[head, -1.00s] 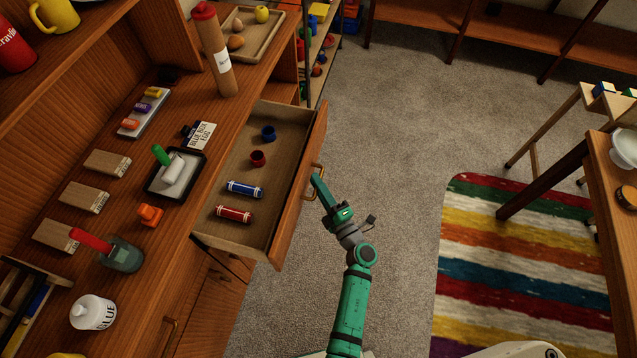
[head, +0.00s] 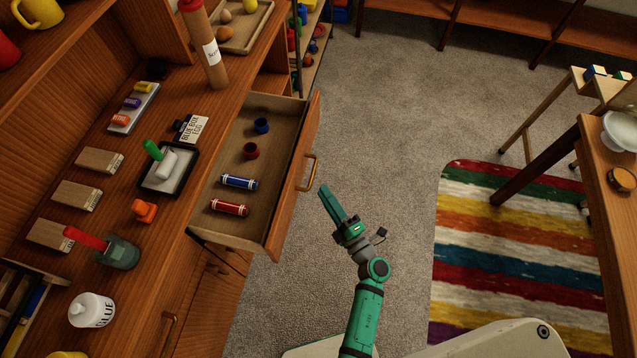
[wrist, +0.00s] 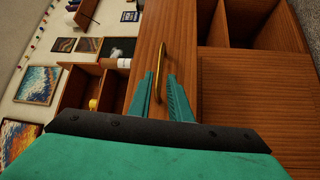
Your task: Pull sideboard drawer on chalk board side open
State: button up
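The wooden sideboard drawer (head: 232,225) stands pulled out in the head view. Its front panel (head: 293,195) carries a curved brass handle (head: 308,173). Inside lie a blue tube (head: 239,182), a red tube (head: 229,207), a small blue cup (head: 261,126) and a small dark red cup (head: 250,150). My green gripper (head: 332,203) is just right of the handle, apart from it and empty. In the wrist view my gripper's fingers (wrist: 165,98) are spread, with the handle (wrist: 160,65) ahead of them. I cannot make out a chalk board for certain.
The sideboard top (head: 120,190) holds wooden blocks, a paint tray (head: 173,168), a glue bottle (head: 92,310) and other items. Grey carpet (head: 400,110) right of the drawer is clear. A striped rug (head: 520,265) and a table (head: 595,150) stand farther right.

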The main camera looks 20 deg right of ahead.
jog(key=shift+v, duration=1.25)
jog(key=shift+s, duration=0.1)
jog(key=s+a+r+m+g+h, duration=0.1)
jog(key=s+a+r+m, duration=0.3)
jog(key=s, duration=0.4)
jog(key=s+a+r+m+g+h, duration=0.1)
jog(key=s+a+r+m+h, duration=0.1)
jog(key=s+a+r+m, duration=0.2)
jog(key=s+a+r+m+g+h, duration=0.1)
jog(key=s+a+r+m, duration=0.3)
jog(key=s+m, duration=0.7)
jog(key=s+a+h, duration=0.1)
jog(key=s+a, duration=0.1)
jog(key=shift+a+r+m+g, duration=0.3)
jog(key=shift+a+r, duration=0.1)
